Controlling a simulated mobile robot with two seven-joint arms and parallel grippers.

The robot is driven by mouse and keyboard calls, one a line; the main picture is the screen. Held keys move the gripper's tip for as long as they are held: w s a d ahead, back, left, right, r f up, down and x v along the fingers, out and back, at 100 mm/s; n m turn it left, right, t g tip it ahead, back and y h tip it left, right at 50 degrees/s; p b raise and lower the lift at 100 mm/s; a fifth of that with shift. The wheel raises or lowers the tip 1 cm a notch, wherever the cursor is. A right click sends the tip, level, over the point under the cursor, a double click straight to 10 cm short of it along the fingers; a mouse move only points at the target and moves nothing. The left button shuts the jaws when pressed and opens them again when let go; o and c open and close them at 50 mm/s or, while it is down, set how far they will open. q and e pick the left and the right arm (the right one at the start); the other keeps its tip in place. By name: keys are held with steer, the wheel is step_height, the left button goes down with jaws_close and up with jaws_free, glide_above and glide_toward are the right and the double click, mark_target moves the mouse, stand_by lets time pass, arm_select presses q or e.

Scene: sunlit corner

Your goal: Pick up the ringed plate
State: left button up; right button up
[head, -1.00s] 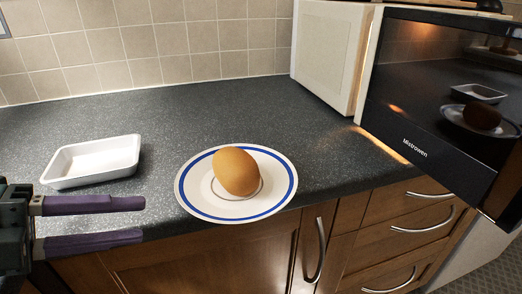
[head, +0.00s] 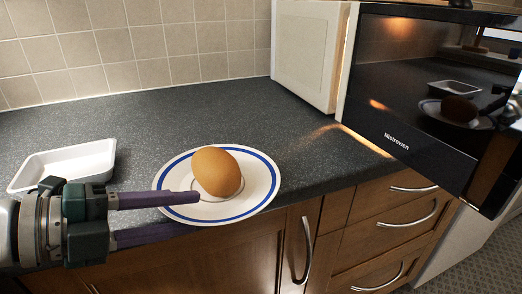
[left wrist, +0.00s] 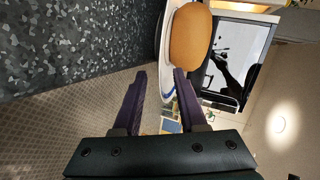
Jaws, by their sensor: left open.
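The ringed plate (head: 258,190), white with a blue ring, lies at the counter's front edge in the head view. A brown egg-shaped object (head: 217,172) rests on it. My left gripper (head: 197,212) is open at the plate's near left side. Its upper finger reaches over the rim and its lower finger shows below the rim. In the left wrist view the plate's edge (left wrist: 168,84) lies between the two fingertips (left wrist: 160,76), beside the brown object (left wrist: 190,36). Whether either finger touches the plate I cannot tell. My right gripper is not in view.
A white tray (head: 60,165) stands on the counter left of the plate, close behind my left gripper. A dark-fronted microwave (head: 420,95) is at the right. The counter behind the plate (head: 190,115) is clear. Wooden drawers (head: 395,225) are below.

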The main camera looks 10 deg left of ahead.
arm_select(q)
jaws_close()
stand_by(0.3)
steer(key=shift+r, duration=0.1)
stand_by(1.0)
